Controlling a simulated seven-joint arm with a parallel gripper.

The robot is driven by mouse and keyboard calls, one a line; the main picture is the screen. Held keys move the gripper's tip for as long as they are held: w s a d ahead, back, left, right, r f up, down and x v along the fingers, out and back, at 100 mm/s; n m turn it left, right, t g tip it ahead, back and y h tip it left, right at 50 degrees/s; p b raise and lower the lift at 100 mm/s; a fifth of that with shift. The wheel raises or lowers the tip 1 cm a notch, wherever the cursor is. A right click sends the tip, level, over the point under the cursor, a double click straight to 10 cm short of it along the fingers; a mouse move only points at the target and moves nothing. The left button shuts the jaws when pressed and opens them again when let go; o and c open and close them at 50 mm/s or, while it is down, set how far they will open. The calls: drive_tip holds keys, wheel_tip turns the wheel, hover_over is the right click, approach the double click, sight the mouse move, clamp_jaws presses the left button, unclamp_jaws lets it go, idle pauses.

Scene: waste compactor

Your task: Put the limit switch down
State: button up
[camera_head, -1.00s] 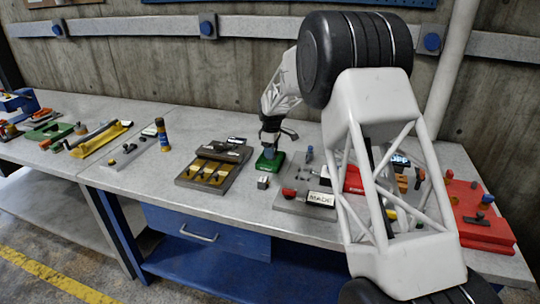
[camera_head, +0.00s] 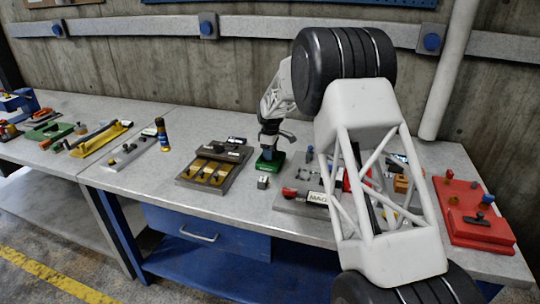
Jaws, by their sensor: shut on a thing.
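My gripper (camera_head: 268,142) is at the back middle of the bench, pointing down, and small in the picture. It is shut on the limit switch, a small dark blue piece (camera_head: 267,154) low between the fingers, mostly hidden. Directly below is a green block or fixture (camera_head: 270,163) on the bench top. I cannot tell whether the held piece touches the green block or hangs just above it.
A grey tray with brass-coloured parts (camera_head: 207,172) lies left of the gripper. A small grey block (camera_head: 263,182) stands in front. A grey plate with red parts (camera_head: 290,205) lies right, partly behind my arm. A red plate (camera_head: 470,225) is far right.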

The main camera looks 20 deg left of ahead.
drive_tip(key=shift+f, duration=0.6)
drive_tip(key=shift+f, duration=0.15)
drive_tip(key=o, duration=1)
drive_tip(key=shift+o, duration=0.2)
wheel_tip(320, 180, up, 12)
idle(0.7)
